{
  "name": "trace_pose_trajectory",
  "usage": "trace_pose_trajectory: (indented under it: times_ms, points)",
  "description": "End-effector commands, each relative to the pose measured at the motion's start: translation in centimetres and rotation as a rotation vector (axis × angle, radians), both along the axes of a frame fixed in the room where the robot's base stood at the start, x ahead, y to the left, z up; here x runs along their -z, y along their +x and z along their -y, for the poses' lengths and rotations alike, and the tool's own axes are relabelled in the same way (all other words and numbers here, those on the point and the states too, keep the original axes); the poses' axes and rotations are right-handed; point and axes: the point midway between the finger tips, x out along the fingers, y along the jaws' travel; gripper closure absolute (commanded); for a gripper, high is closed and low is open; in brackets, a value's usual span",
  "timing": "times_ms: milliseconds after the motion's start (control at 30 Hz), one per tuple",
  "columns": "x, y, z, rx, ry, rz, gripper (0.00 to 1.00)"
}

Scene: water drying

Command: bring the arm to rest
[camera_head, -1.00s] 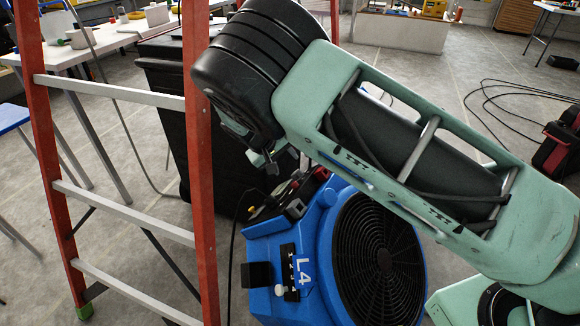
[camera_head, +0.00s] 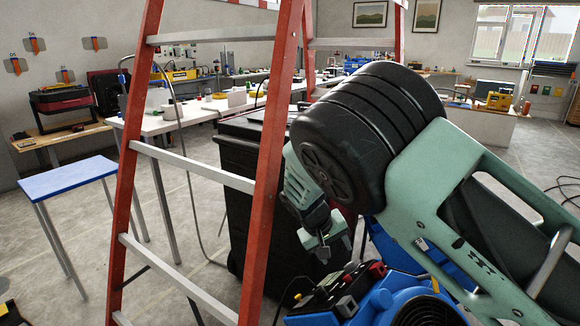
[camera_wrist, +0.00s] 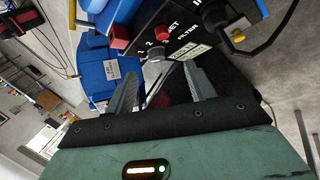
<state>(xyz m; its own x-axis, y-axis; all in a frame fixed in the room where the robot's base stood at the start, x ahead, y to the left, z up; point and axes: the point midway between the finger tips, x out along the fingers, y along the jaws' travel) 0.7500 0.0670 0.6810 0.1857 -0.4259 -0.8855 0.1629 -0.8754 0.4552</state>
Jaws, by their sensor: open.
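My gripper (camera_head: 338,262) hangs below my arm's black ribbed joint in the head view, pointing down beside the black bin. It is open and empty. In the wrist view its two grey fingers (camera_wrist: 160,78) are spread apart. Beyond them is a dark control panel (camera_wrist: 158,32) with red buttons and white lettering. The blue fan machine (camera_head: 385,308) carrying the panel is partly behind my arm in the head view; its blue body (camera_wrist: 98,70) also shows in the wrist view. I cannot tell whether the fingers touch the panel.
A red-orange stepladder (camera_head: 272,170) stands close left of my gripper, with a black bin (camera_head: 240,205) behind it. A blue-topped table (camera_head: 68,178) is at left, and a white workbench (camera_head: 185,117) farther back. Open grey floor lies between them.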

Motion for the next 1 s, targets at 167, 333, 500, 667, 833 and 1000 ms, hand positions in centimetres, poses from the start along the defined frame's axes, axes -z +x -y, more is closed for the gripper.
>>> trace_pose_trajectory:
  times_ms: [167, 333, 500, 667, 833, 1000]
  points:
    - [-2.9, -6.3, -1.0, 0.008, 0.189, -0.126, 0.46]
    - [-6.9, -13.6, -2.6, -0.057, 0.346, -0.225, 0.46]
    - [-11.2, -21.1, -3.3, -0.172, 0.45, -0.277, 0.46]
    - [-13.8, -27.3, -2.7, -0.287, 0.483, -0.293, 0.46]
    - [-15.0, -32.1, -1.4, -0.379, 0.475, -0.291, 0.46]
    - [-15.3, -35.8, 0.4, -0.454, 0.442, -0.278, 0.46]
